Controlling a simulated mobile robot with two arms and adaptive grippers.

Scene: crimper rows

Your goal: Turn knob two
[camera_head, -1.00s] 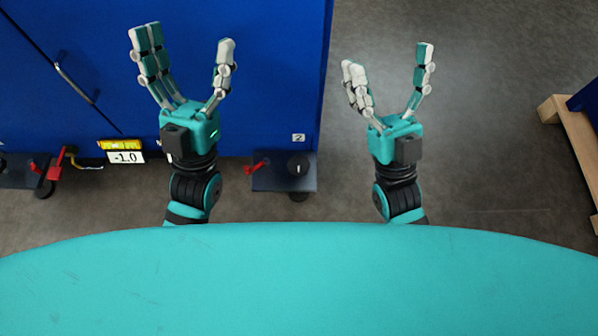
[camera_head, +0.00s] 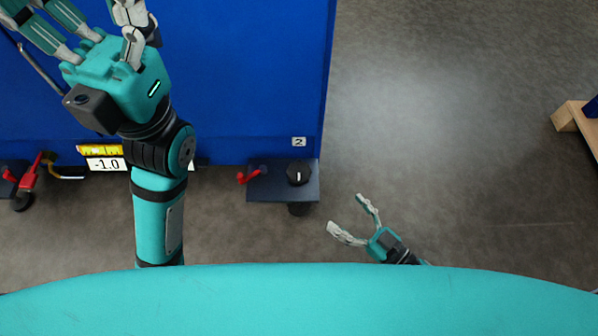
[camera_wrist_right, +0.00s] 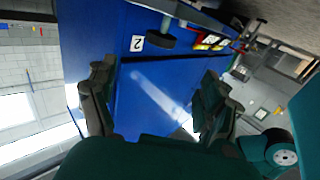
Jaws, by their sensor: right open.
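Knob two is a black round knob (camera_head: 298,172) with a white mark, on a dark plate by the blue cabinet's lower edge. The label "2" (camera_head: 299,142) is just above it in the head view. My right gripper (camera_head: 347,214) is open and empty, low and to the right of the knob, apart from it. In the right wrist view, the label "2" (camera_wrist_right: 137,43) and the dark knob (camera_wrist_right: 161,42) show beyond the spread fingers. My left gripper (camera_head: 88,20) is spread open at the upper left, its fingertips partly cut off by the frame.
A red lever (camera_head: 250,175) sits left of the knob on the same plate. The blue cabinet (camera_head: 240,80) fills the upper left. A "-1.0" display (camera_head: 108,164) is further left. Grey floor on the right is clear up to a wooden pallet (camera_head: 570,116).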

